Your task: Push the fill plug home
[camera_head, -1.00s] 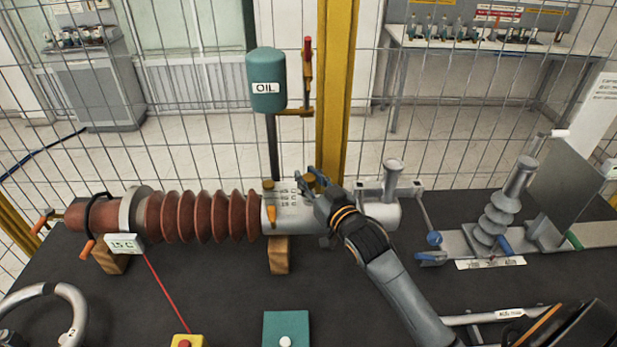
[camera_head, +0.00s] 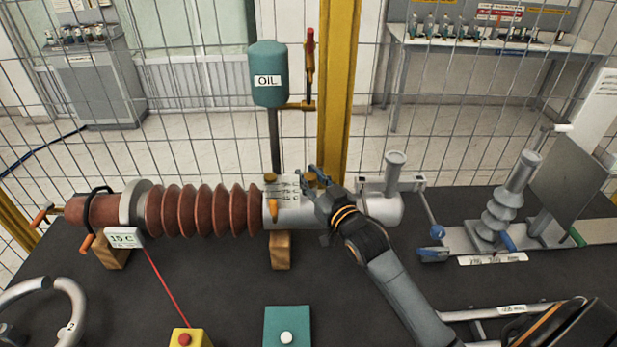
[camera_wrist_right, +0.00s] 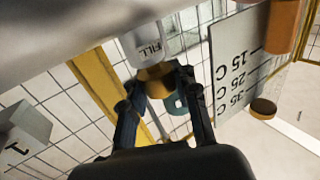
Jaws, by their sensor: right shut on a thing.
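The bushing lies horizontally on wooden blocks, with a ribbed brown body (camera_head: 205,212) and a grey metal sleeve (camera_head: 380,209). The brass fill plug (camera_wrist_right: 157,80) sits at a white neck marked FILL (camera_wrist_right: 148,45) in the right wrist view. In the head view the plug (camera_head: 312,180) shows on top of the sleeve, partly covered by the fingers. My right gripper (camera_head: 318,176) is shut on it, with one finger on each side in the right wrist view (camera_wrist_right: 158,88). How deep the plug sits is hard to tell. My left gripper is out of view.
A second brass cap (camera_head: 270,178) and a temperature scale plate (camera_wrist_right: 236,75) with an orange pointer (camera_head: 273,209) are close beside the gripper. A green OIL tank (camera_head: 269,60) and yellow post (camera_head: 340,90) stand behind. A grey post (camera_head: 394,170) rises right of the arm.

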